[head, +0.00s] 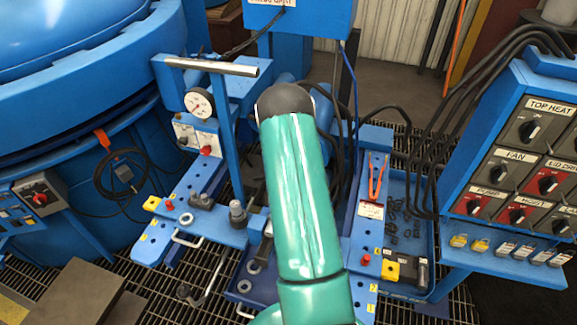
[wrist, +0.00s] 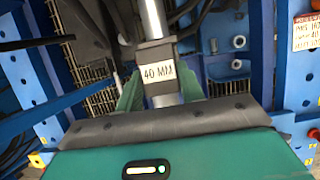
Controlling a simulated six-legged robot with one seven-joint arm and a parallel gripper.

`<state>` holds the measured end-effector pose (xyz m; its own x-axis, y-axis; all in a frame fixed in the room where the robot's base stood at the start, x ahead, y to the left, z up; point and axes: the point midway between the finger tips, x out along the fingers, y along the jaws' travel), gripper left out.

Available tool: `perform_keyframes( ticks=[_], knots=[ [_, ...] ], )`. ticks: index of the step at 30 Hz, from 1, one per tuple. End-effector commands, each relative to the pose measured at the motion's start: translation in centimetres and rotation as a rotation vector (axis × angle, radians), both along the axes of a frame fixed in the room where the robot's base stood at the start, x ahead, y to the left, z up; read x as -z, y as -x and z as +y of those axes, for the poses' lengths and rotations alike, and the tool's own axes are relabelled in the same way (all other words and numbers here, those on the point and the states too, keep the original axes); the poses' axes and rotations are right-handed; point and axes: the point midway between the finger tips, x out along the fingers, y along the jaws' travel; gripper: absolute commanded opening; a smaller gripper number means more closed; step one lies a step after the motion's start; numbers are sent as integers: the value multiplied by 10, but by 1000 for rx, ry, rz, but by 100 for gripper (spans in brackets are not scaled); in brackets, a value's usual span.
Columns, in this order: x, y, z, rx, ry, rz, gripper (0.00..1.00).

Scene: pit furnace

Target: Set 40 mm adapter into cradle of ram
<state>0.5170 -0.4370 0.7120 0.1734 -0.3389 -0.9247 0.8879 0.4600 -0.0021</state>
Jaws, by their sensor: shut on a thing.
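The adapter is a dark block with a white "40 MM" label (wrist: 158,72) in the middle of the wrist view. A bright metal section shows below the label. My gripper (wrist: 160,90) has its two green fingers shut on the adapter, one on each side. A shiny metal rod (wrist: 152,18) runs up from the top of the dark block; I cannot tell whether it belongs to the adapter or the ram. In the head view my green arm hides the gripper and the adapter. The cradle cannot be made out clearly in either view.
A gauge (head: 199,104) and a T-handled post (head: 222,130) stand left of my arm. A blue tray (head: 424,238) with small dark parts lies right. A switch panel (head: 498,150) with cables is farther right. A large blue vessel (head: 75,115) fills the left. The floor is grating.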

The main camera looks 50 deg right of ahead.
Motion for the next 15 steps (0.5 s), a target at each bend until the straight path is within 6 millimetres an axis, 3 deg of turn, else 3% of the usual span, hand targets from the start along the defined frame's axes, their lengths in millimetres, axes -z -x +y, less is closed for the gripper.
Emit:
perform_keyframes(
  ticks=[15],
  knots=[
    [27,-5,-2,0,4,-2,0]
  ],
)
